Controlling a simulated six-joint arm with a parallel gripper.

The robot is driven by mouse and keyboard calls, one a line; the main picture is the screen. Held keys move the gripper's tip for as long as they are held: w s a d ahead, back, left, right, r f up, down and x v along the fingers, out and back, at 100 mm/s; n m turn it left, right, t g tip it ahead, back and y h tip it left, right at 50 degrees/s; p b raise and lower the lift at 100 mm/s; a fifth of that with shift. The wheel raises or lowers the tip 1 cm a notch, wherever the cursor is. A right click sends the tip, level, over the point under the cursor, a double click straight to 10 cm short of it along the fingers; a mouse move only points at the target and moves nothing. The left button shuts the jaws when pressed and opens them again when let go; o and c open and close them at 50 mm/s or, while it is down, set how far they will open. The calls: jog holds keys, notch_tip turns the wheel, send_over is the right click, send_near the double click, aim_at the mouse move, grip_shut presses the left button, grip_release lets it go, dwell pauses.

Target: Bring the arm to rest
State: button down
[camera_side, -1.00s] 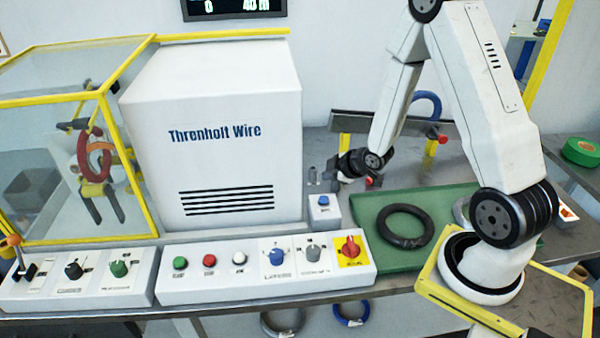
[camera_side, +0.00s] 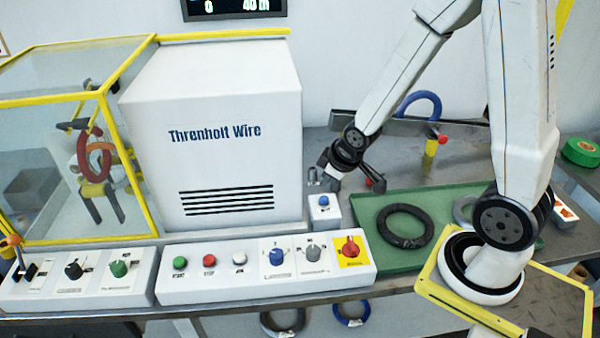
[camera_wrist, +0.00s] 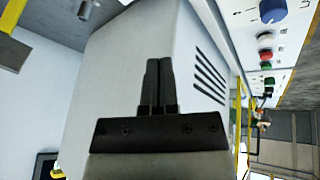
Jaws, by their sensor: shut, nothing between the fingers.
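My gripper (camera_side: 322,170) is beside the right side of the white machine housing (camera_side: 215,140) marked "Threnholt Wire", above the back of the bench. In the wrist view my gripper's fingers (camera_wrist: 158,84) are together with nothing between them, and the housing (camera_wrist: 110,75) fills the view behind them. A small white box with a blue button (camera_side: 324,208) stands below the gripper in the side view. I cannot tell whether the gripper touches the housing.
A green tray (camera_side: 372,262) holds a black coil (camera_side: 405,226). A control panel (camera_side: 215,282) with buttons and knobs lies along the front edge. A yellow-framed guard (camera_side: 100,97) stands at left. A blue coil (camera_side: 420,105) is at the back; green tape (camera_side: 581,152) lies at right.

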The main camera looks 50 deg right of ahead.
jog(key=s+a+r+m+g+y, duration=0.1)
jog(key=s+a+r+m+g, duration=0.1)
jog(key=s+a, duration=0.4)
jog(key=shift+s+r+m+g, duration=0.25)
jog(key=shift+r+m, duration=0.25)
jog(key=shift+r, duration=0.25)
jog(key=shift+w+a, duration=0.1)
